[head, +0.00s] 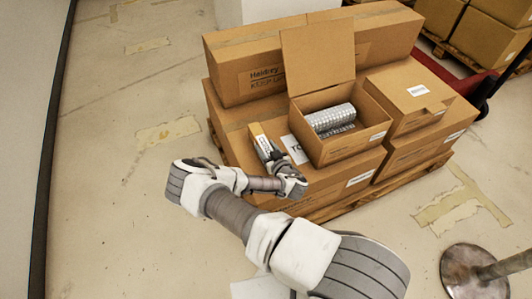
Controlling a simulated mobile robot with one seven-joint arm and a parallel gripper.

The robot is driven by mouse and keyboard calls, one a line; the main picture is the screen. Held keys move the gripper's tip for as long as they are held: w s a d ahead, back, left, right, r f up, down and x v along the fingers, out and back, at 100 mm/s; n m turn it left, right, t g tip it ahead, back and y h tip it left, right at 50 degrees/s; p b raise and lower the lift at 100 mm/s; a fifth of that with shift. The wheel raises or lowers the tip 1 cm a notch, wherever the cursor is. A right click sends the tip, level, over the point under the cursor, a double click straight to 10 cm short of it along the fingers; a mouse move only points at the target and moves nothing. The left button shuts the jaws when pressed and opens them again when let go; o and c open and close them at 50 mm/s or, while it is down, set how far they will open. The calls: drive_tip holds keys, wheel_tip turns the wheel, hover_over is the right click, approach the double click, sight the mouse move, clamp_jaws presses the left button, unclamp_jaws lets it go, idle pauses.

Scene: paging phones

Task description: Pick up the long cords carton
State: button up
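A small, narrow brown carton (258,133) with a whitish label stands or lies on the large lower carton, just left of the open box. Its print is too small to read, so I cannot confirm that it is the long cords carton. My gripper (272,157) is right at this carton's near end, dark fingers against or beside it. My own wrist hides part of the contact. I cannot tell whether the fingers are open or shut on it.
An open box (345,148) holding silvery rolls (331,118) stands right of my gripper, its flap (318,62) raised. A long carton (245,78) lies behind, and another carton (409,92) is at right. A pallet (345,205) is beneath. A metal post base (472,270) stands front right. The left floor is clear.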

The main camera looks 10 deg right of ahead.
clamp_jaws()
drive_tip(key=shift+r, duration=0.1)
